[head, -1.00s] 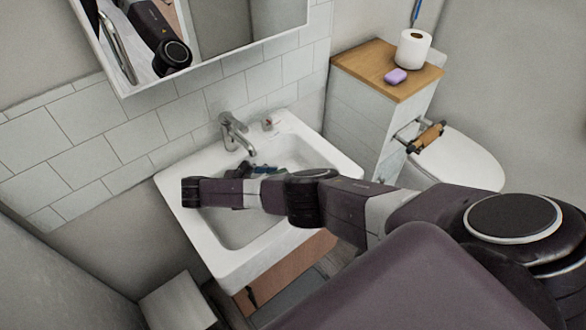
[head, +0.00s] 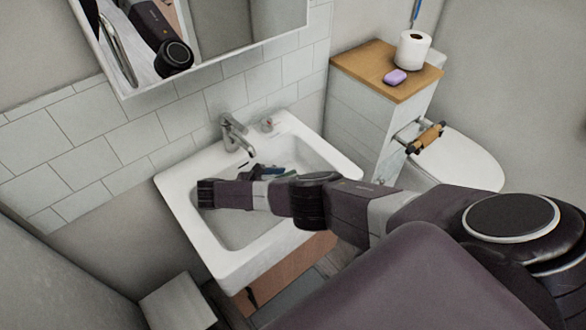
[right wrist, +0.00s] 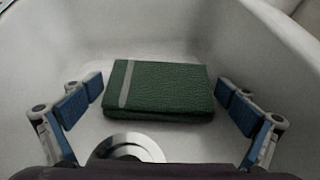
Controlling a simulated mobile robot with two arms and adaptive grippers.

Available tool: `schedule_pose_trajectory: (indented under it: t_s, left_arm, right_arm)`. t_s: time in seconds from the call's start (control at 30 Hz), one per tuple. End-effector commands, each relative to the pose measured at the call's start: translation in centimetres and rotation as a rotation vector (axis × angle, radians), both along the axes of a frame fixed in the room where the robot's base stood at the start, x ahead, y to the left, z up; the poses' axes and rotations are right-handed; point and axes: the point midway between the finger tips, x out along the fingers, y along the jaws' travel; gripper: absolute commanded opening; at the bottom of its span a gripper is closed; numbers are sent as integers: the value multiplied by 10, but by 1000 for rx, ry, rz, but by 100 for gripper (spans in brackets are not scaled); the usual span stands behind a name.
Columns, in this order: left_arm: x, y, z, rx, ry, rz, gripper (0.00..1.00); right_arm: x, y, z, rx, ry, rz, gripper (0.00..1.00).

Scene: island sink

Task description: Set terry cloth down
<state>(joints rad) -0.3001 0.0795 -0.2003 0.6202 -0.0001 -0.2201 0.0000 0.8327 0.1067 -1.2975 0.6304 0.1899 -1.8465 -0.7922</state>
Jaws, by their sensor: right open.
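The terry cloth (right wrist: 160,90) is a dark green folded rectangle with a pale stripe near its left end. In the right wrist view it lies flat on the white basin floor of the sink (head: 222,262), just beyond the round metal drain. My right gripper (right wrist: 158,93) is open, with blue-padded fingers to the left and right of the cloth and gaps on both sides. In the head view my right arm crosses the sink and hides much of the basin; only small blue and green bits show behind it. My left gripper is not in view.
A metal faucet (head: 234,135) stands at the sink's back edge, with a small object (head: 267,125) beside it. A wood-topped cabinet to the right holds a toilet paper roll (head: 413,50) and purple soap (head: 395,77). A toilet (head: 465,158) and a mirror are nearby.

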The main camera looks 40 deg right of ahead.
Motion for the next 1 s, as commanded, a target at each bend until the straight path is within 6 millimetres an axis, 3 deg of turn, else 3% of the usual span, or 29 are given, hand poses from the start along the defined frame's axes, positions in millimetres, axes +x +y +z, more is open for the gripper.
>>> schedule_pose_trajectory:
  t_s: [0.17,0.4,0.6,1.0]
  left_arm:
    - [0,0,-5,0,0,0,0]
    - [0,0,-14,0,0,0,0]
    - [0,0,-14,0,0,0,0]
    - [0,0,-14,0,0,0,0]
  right_arm:
    - [1,-1,-1,-1,-1,0,100]
    - [4,42,15,4,-2,3,100]
    - [7,65,29,2,-3,1,100]
    - [7,71,33,0,-1,0,100]
